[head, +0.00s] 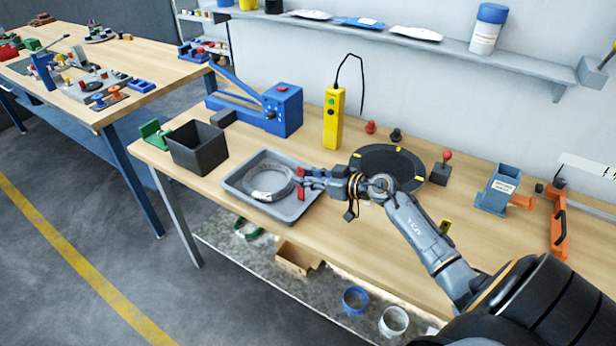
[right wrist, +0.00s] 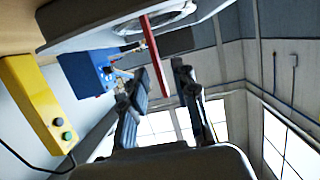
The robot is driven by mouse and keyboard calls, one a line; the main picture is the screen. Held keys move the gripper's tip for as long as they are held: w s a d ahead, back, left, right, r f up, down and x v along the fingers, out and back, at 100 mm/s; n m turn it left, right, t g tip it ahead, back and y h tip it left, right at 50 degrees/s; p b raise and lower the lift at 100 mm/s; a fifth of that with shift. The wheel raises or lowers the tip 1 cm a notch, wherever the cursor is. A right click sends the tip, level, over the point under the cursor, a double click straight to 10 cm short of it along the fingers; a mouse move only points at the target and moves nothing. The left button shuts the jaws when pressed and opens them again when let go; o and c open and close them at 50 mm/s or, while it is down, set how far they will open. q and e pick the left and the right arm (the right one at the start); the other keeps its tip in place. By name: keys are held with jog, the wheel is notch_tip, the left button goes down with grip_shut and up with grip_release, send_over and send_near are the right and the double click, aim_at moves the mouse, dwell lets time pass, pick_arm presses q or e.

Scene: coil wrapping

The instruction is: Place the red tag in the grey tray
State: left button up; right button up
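The grey tray (head: 247,207) sits at the left front of the workbench, with a pale coil (head: 269,182) lying in it. The red tag (head: 302,194) shows at the tray's right side, partly hidden by my right gripper. My right gripper (head: 307,181) reaches in from the right at the tray's right rim. In the right wrist view the red tag (right wrist: 154,58) is a thin strip between the two fingers (right wrist: 161,83), with a small gap on each side. I cannot tell whether the tag touches the tray. My left gripper is not in view.
A dark bin (head: 197,148) stands left of the tray and a blue machine (head: 283,108) behind it. A yellow controller (head: 334,118) stands upright at the back. A black turntable (head: 388,165) lies right of the tray. The bench's front right is largely clear.

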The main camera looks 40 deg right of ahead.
jog(key=v, duration=1.2)
jog(key=shift+r+b, duration=0.25)
jog(key=shift+b, duration=0.05)
jog(key=shift+a, duration=0.1)
